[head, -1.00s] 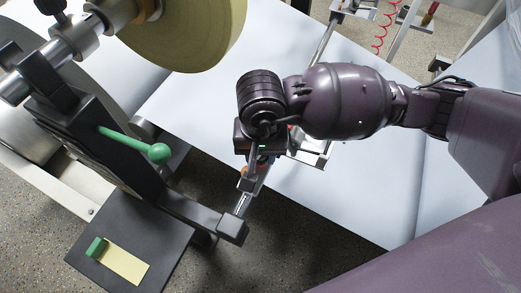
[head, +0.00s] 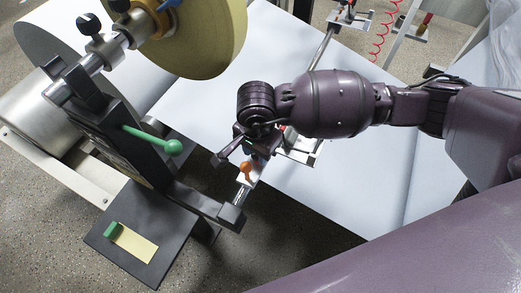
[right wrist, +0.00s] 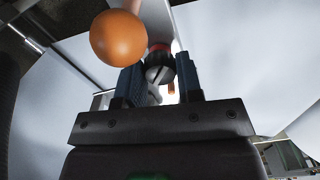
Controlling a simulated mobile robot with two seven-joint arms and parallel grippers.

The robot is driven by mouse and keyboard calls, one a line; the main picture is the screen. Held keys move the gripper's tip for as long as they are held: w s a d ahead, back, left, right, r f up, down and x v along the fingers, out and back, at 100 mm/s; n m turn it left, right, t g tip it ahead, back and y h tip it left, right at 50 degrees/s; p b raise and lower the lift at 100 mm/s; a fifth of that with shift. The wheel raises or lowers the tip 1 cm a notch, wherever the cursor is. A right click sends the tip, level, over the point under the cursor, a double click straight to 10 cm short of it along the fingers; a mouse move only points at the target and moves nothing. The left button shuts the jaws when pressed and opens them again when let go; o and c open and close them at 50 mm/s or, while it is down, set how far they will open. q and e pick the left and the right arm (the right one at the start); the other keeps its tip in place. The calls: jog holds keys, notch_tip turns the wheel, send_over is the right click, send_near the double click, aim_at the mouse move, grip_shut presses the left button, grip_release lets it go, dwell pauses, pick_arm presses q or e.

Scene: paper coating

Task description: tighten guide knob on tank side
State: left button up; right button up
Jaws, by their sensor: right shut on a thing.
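My right gripper (head: 262,148) is over the metal guide bracket at the tank side. In the right wrist view its two dark ribbed fingers (right wrist: 158,82) are closed on a small dark, rounded knob (right wrist: 159,62) with a reddish part behind it. The fingers hide part of this knob. An orange ball knob (right wrist: 118,38) stands just beside the fingers, apart from them; it also shows in the head view (head: 246,167) on the bracket, just below the gripper. In the head view the gripper and wrist hide the held knob. My left gripper is out of view.
A green-knobbed lever (head: 173,147) sticks out from the black machine frame on the left. A yellow roll (head: 205,45) hangs above it. A black plate (head: 150,262) with a yellow pad is below. White paper web (head: 345,195) spreads under my right arm.

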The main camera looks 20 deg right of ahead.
jog(key=m+p, duration=0.1)
jog(key=m, duration=0.1)
jog(key=m+p, duration=0.1)
jog(key=shift+w+r+m+p, duration=0.1)
jog(key=shift+r+m+p, duration=0.25)
jog(key=shift+r+m, duration=0.05)
jog(key=m+p, duration=0.2)
jog(key=m, duration=0.1)
jog(key=shift+f, duration=0.1)
jog(key=shift+f+m+p, duration=0.2)
jog(key=shift+m+p, duration=0.9)
jog(key=shift+m, duration=0.5)
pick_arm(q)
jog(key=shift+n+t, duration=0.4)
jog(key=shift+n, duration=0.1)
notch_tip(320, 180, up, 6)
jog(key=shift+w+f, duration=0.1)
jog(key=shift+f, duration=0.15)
pick_arm(e)
jog(key=shift+f+m, duration=0.1)
jog(key=shift+m, duration=0.2)
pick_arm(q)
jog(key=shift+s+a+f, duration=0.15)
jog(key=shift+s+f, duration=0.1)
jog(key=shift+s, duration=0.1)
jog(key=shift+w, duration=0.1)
